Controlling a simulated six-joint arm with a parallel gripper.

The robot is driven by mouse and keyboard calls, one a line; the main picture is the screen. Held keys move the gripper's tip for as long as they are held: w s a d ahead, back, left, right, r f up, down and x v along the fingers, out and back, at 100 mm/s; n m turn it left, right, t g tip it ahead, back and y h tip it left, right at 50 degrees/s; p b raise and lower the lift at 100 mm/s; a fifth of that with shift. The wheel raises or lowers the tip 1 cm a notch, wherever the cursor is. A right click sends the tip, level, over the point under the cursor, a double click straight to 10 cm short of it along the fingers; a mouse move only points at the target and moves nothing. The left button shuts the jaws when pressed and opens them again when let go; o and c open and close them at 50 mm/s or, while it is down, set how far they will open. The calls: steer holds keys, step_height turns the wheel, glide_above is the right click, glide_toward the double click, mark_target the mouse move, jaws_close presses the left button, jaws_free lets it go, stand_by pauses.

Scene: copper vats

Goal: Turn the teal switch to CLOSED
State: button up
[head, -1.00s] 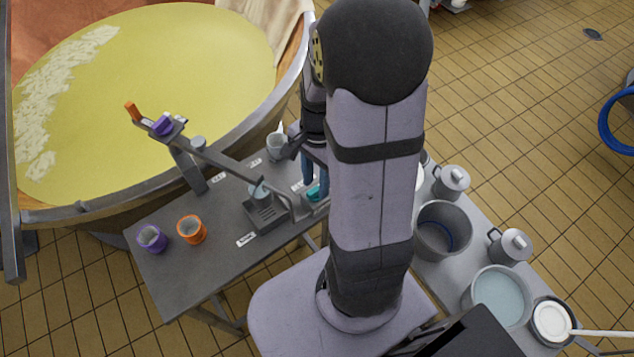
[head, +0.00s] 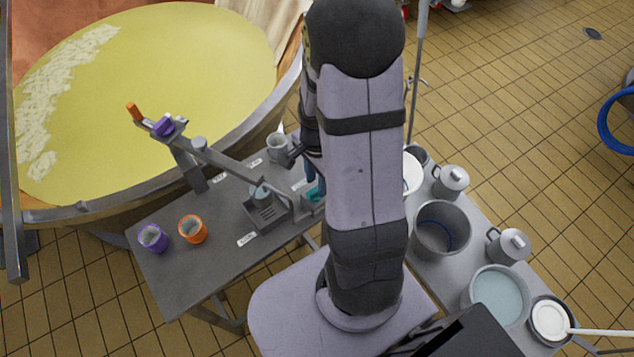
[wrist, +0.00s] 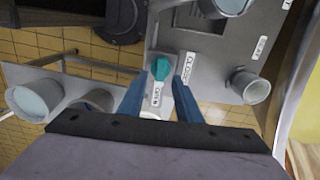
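The teal switch (wrist: 160,68) is a small knob on a grey surface in the wrist view. A white label reading OPEN (wrist: 157,95) lies just below it, and one reading CLOSED (wrist: 189,68) lies to its right. Its exact pointing direction is hard to tell. In the head view the teal switch (head: 314,194) is partly hidden by my arm. My gripper (wrist: 160,77) has its two blue fingers apart and empty, the tips on either side of and near the knob; contact cannot be made out. In the head view my gripper (head: 313,170) is mostly hidden.
A purple cup (head: 152,238) and an orange cup (head: 192,229) stand on the left of the grey table (head: 190,275). A metal beam (head: 225,160) crosses above it. A grey cup (head: 276,147) stands near the copper vat (head: 130,212). Pots (head: 441,232) crowd the right-hand table.

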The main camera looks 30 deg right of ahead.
steer(key=shift+f, duration=1.1)
jaws_close()
